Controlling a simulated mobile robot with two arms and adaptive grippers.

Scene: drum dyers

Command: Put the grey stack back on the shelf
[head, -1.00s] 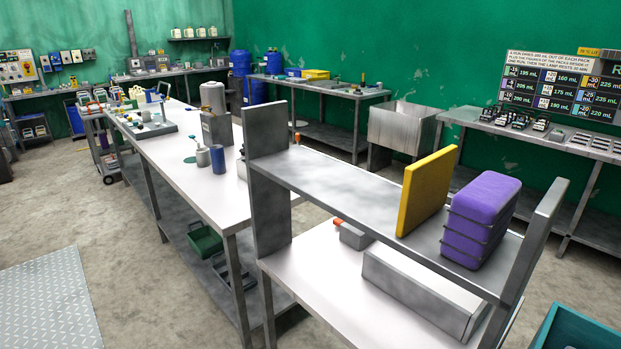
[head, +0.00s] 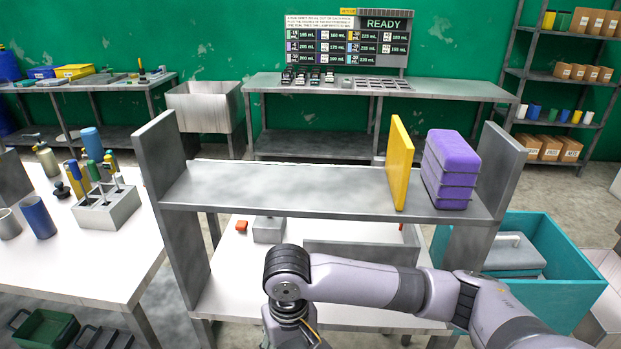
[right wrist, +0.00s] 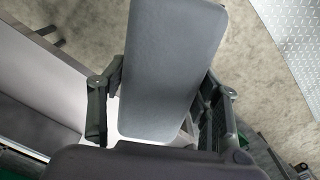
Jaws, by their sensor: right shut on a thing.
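The grey stack (right wrist: 170,65) fills the middle of the right wrist view as a long, smooth grey block. My right gripper (right wrist: 158,112) is shut on it, with a finger on each side. In the head view my right arm reaches in front of the shelf and its wrist points down; the gripper and the stack are below the picture. The shelf (head: 290,182) is a grey metal board between two uprights. A thin yellow slab (head: 399,165) and a banded purple stack (head: 450,168) stand upright on its right part. My left gripper is out of view.
The shelf's left and middle are bare. Under it, a long grey box (head: 350,250) and a small grey block (head: 268,230) sit on the white bench. A teal bin (head: 560,285) stands at right. A table with a bottle rack (head: 105,208) is at left.

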